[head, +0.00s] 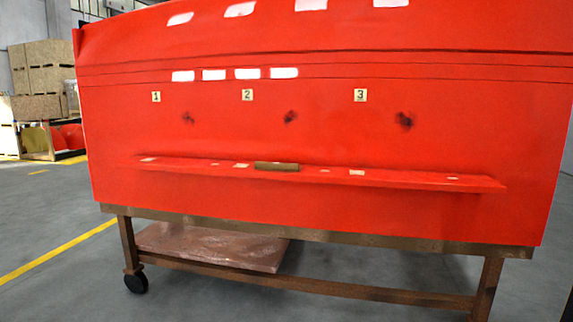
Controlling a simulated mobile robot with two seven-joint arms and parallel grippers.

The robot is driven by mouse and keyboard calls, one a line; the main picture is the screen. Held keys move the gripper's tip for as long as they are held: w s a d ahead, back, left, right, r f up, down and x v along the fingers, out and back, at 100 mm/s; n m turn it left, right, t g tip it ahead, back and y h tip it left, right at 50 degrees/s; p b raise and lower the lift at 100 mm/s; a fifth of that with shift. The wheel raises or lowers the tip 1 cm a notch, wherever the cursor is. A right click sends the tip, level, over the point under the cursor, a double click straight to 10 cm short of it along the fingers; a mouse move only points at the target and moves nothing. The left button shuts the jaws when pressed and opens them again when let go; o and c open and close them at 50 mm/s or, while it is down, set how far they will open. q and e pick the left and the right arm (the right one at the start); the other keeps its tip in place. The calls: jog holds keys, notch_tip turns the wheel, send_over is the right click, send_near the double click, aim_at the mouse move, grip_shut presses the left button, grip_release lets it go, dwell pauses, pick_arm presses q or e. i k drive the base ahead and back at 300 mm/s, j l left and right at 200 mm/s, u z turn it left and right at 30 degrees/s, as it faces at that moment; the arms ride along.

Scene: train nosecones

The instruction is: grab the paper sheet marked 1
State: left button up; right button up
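The paper sheet marked 1 (156,97) is a small cream square with a dark numeral. It is on the upright face of the large red nosecone (330,215), towards its left side. Similar sheets marked 2 (247,95) and 3 (360,95) are to its right at about the same height. A dark smudge shows below and to the right of each sheet. Neither of my grippers is in view.
A red ledge (420,180) juts from the nosecone below the sheets, with a brown cylinder (277,166) and several pale pieces on it. A brown wheeled frame (320,283) carries the nosecone. Wooden crates (50,80) stand at the far left. Grey floor is clear at front left.

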aim_at(278, 167)
jog(key=i+z, duration=0.15)
jog(key=i, duration=0.35)
jog(key=i+j+z, duration=0.2)
jog(key=i, duration=0.25)
jog(key=i+j+z, duration=0.15)
jog(key=i, duration=0.3)
